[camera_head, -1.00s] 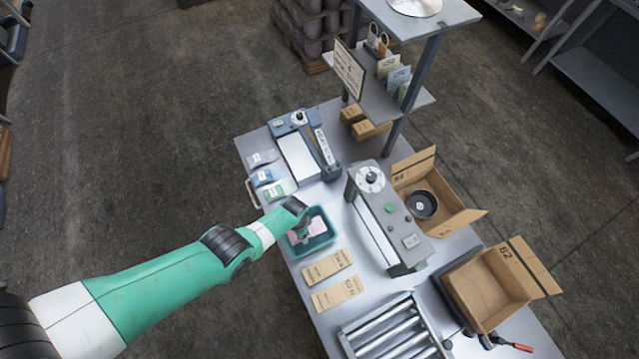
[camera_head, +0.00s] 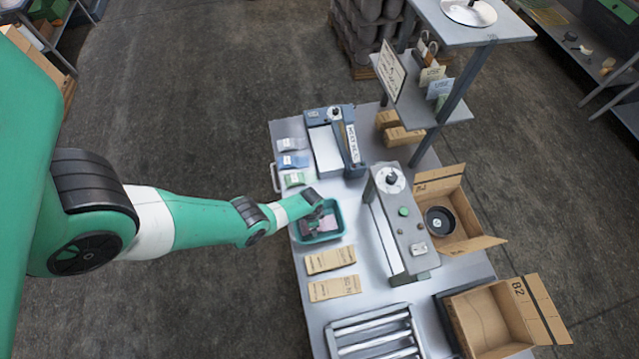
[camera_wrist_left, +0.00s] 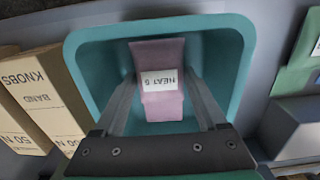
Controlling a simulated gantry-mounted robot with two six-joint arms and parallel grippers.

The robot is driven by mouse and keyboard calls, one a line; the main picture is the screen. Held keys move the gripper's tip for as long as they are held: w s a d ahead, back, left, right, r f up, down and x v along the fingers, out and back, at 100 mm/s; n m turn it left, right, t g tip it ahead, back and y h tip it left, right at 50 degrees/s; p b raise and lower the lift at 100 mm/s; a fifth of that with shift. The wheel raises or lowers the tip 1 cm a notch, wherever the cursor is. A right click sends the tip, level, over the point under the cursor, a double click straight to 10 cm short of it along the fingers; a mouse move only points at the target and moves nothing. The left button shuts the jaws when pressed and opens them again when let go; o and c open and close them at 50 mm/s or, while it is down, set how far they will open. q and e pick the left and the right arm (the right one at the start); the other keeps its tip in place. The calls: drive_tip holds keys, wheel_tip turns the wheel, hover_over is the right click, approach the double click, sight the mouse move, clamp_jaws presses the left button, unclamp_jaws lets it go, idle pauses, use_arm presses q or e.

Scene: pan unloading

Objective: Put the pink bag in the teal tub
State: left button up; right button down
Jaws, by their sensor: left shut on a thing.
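The teal tub (camera_head: 318,239) stands on the table near its left edge in the head view. It fills the middle of the left wrist view (camera_wrist_left: 225,70). The pink bag (camera_wrist_left: 161,52) is within the tub's outline, with a white label reading upside down "HEAT 5". It also shows in the head view (camera_head: 327,225), partly hidden by my gripper. My left gripper (camera_wrist_left: 160,88) is over the tub, shut on the pink bag with one finger at each side. Whether the bag touches the tub's floor is unclear. My right gripper is not in view.
Two flat brown cartons (camera_head: 332,274) lie just in front of the tub. Grey, blue and green bags (camera_head: 292,161) lie behind it. A sealing machine (camera_head: 400,222) stands to the right, with an open cardboard box (camera_head: 482,243) beyond. A roller rack (camera_head: 375,335) is at the front.

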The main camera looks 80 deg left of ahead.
use_arm(q)
drive_tip(key=shift+a+f, duration=0.1)
drive_tip(key=shift+f, duration=0.35)
drive_tip(key=shift+r, duration=0.1)
drive_tip(key=o, duration=1.4)
